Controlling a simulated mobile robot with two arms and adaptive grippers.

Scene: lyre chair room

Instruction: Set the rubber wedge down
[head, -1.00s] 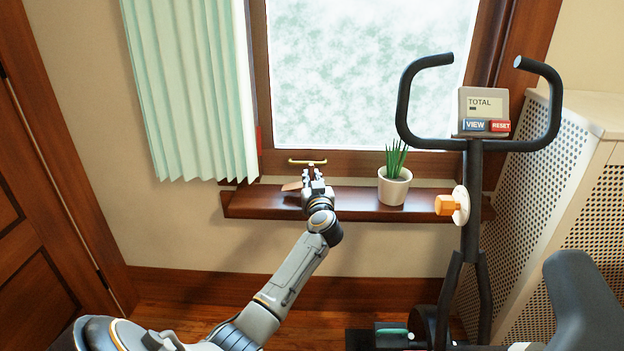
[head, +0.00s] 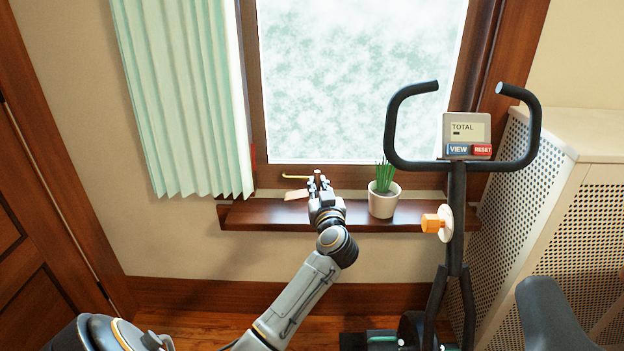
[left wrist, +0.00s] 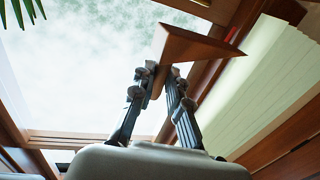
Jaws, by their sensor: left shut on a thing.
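The rubber wedge (left wrist: 195,45) is a brown, pointed block. In the left wrist view it sits between the tips of my left gripper (left wrist: 160,82), its thin end pointing right. Whether the wedge touches anything besides the gripper cannot be told. My right gripper is not in view.
A potted plant (head: 382,203) stands on the sill right of the gripper. A green curtain (head: 185,100) hangs left. An exercise bike (head: 457,215) with an orange knob (head: 432,223) stands right, beside a perforated radiator cover (head: 540,220).

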